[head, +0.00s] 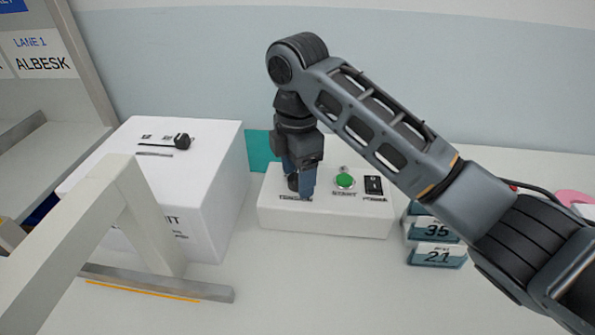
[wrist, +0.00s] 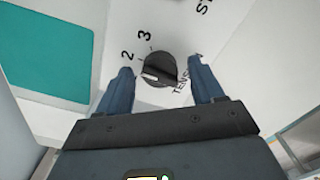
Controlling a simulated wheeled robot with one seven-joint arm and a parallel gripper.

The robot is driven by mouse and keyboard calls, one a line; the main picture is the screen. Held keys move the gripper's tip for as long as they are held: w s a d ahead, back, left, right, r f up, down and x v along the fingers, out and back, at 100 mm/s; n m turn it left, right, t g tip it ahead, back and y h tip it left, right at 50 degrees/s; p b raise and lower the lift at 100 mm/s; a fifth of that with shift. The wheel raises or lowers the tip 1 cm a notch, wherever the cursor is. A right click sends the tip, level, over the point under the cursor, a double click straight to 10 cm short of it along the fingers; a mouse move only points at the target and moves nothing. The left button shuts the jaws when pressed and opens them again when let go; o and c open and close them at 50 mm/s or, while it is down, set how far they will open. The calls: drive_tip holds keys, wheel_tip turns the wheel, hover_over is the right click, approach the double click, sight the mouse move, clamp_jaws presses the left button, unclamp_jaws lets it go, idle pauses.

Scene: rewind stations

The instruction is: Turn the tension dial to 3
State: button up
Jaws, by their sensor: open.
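The tension dial (wrist: 160,66) is a black round knob on the top of a white control box (head: 325,220). In the wrist view its white pointer mark lies on the lower left of the knob, below the printed 2 and away from the 3. My gripper (wrist: 159,70) is open, with one blue finger on each side of the dial and gaps showing between fingers and knob. In the head view my gripper (head: 301,178) points down over the left end of the box and mostly hides the dial. The TENSION label is partly covered by a finger.
The same box has a green start button (head: 344,181) and a black power switch (head: 374,185) to the right. Numbered teal-and-white packs (head: 437,255) lie at right. A white frame (head: 130,205) stands in front left.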

drive_tip(key=shift+c, duration=0.4)
drive_tip(key=c, duration=1)
drive_tip(key=shift+o, duration=0.2)
drive_tip(key=shift+r+p, duration=0.15)
drive_tip(key=shift+p, duration=0.25)
drive_tip(key=shift+r+m+p, duration=0.1)
drive_tip(key=shift+m+p, duration=0.6)
drive_tip(key=shift+p, duration=0.1)
drive_tip(key=m+p, duration=0.2)
drive_tip(key=p, duration=0.1)
drive_tip(key=m+p, duration=0.3)
drive_tip(key=shift+m+p, duration=1)
drive_tip(key=shift+m, duration=0.1)
drive_tip(key=shift+f+m, duration=0.2)
drive_tip(key=shift+m, duration=0.1)
